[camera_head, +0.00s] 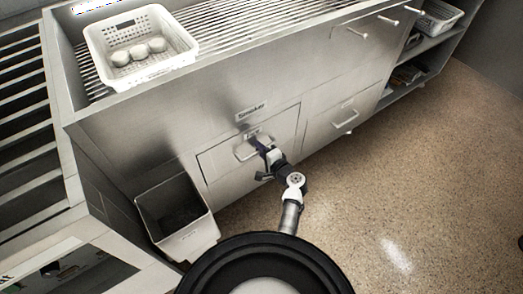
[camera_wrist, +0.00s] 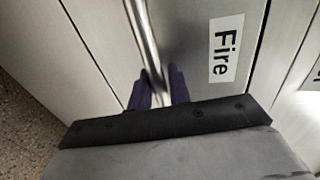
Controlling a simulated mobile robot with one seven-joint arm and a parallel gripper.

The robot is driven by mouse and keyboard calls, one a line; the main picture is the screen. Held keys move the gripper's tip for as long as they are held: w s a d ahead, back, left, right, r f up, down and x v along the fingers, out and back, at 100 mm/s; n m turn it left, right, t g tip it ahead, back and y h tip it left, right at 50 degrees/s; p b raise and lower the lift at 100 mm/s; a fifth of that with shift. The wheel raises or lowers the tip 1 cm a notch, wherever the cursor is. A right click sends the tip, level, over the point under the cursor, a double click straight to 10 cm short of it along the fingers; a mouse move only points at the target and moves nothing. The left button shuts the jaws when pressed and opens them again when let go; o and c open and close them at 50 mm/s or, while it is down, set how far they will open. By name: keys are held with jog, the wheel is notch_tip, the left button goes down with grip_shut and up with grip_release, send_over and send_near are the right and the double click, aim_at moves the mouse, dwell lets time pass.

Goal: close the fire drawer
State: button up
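The fire drawer (camera_head: 222,160) is a grey metal front low in the cabinet, under a "Smoker" label. Its "Fire" label (camera_wrist: 226,48) reads sideways in the wrist view. Dark seams run around the front; it looks nearly flush, but I cannot tell whether a small gap remains. Its bar handle (camera_wrist: 141,30) shows in the wrist view, and also in the head view (camera_head: 240,155). My gripper (camera_wrist: 160,84) is at the handle, with one dark finger on each side of the bar and little space between. In the head view my gripper (camera_head: 262,148) partly covers the handle.
An open metal bin (camera_head: 175,240) stands at the left of the drawer, close to my base. A second drawer (camera_head: 345,117) is to the right. A white perforated basket (camera_head: 165,66) with pale round items sits on the grill top. Speckled floor (camera_head: 420,190) at right is clear.

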jog(key=shift+r, duration=0.1)
jog(key=v, duration=1.3)
jog(key=shift+s+d, duration=0.2)
jog(key=shift+s, duration=0.1)
